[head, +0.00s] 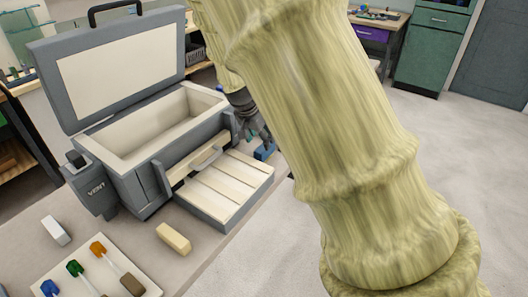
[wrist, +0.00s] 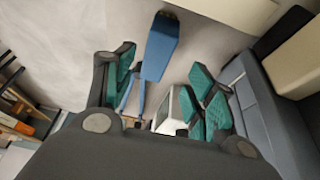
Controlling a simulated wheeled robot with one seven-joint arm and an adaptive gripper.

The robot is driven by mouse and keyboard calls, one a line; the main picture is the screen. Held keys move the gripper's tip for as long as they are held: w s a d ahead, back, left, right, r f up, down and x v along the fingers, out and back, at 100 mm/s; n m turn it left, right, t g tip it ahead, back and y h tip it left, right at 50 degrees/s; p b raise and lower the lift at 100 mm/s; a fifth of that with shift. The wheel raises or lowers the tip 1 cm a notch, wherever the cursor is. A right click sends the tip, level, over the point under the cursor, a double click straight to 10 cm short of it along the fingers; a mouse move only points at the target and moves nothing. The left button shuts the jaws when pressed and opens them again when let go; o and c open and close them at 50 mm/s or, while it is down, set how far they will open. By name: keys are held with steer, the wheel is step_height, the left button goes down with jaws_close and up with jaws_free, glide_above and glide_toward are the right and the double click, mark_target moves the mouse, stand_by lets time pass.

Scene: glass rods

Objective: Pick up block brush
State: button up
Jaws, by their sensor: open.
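My gripper (head: 255,132) is open beside the right side of the kiln, its fingers pointing down, partly hidden by my arm. In the wrist view its teal-padded fingers (wrist: 165,85) stand apart with nothing clearly held. A blue, block-like piece with a narrow part (wrist: 160,50) shows beyond and between the fingers; a small blue thing (head: 264,152) is just below the gripper in the head view. It may be the block brush, but I cannot tell for sure. I cannot tell whether the fingers touch it.
The open kiln (head: 148,175) has a raised lid and a slatted front tray (head: 250,202). A cream block (head: 174,238), a white block (head: 55,230) and a board with coloured tools (head: 140,272) lie on the table. Open floor (head: 425,150) is to the right.

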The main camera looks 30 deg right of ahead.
steer(key=shift+s+d+f, duration=0.2)
steer(key=shift+d+f, duration=0.1)
steer(key=shift+f, duration=0.05)
steer(key=shift+p+x, duration=0.75)
steer(key=shift+x, duration=1.6)
steer(key=c, duration=1.2)
steer(key=shift+r+b, duration=0.85)
steer(key=shift+r, duration=4.2)
